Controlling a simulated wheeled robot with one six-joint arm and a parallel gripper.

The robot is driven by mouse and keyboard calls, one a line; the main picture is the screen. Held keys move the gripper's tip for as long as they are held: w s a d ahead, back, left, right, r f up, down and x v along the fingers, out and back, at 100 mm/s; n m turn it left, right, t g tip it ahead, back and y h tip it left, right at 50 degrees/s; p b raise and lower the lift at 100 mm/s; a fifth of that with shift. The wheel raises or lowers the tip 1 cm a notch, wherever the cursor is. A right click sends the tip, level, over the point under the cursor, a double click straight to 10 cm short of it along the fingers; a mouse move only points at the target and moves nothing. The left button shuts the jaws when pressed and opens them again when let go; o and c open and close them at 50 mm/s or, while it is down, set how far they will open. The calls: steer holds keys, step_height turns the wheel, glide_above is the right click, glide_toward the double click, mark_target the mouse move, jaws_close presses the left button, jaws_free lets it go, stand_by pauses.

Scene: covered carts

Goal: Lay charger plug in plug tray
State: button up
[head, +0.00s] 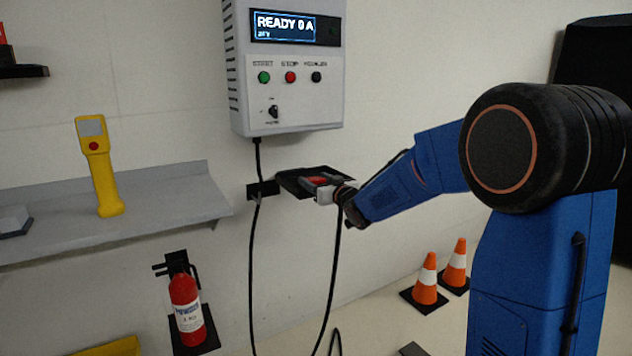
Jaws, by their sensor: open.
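A small black plug tray (290,182) is fixed to the wall below the charger box. The charger plug (317,181), with a red part showing, is at the tray's right side, just in front of my gripper (322,190). The gripper's light-coloured end is at the tray's right edge and partly covers the plug. I cannot tell exactly how the plug rests against the tray floor. My gripper is open. A black cable (330,280) hangs down from near the plug toward the floor.
The charger box (290,70) hangs above the tray, its display reading READY 0 A. A shelf (160,205) with a yellow handheld device (98,170) is at left, above a fire extinguisher (187,310). Two traffic cones (427,280) stand on the floor at right.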

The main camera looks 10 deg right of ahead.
steer(key=s+d+f+m+g+h, duration=0.15)
steer(key=s+d, duration=0.25)
steer(key=s, duration=0.6)
steer(key=s+d+f+m+g+h, duration=0.1)
steer(key=s+d+f+g+h, duration=0.15)
steer(key=s, duration=0.65)
steer(key=s+d+f+m+g+h, duration=0.15)
steer(key=s+d, duration=0.35)
steer(key=s, duration=0.5)
steer(key=s+a+f+g, duration=0.1)
steer(key=s+f+g, duration=0.2)
steer(key=s, duration=0.9)
steer(key=s+a+f+g, duration=0.1)
steer(key=s+f+g, duration=0.2)
steer(key=s, duration=1)
step_height(320, 180, down, 3)
steer(key=shift+s+a+r+g, duration=0.2)
steer(key=shift+s+a+g, duration=0.1)
steer(key=shift+g, duration=0.05)
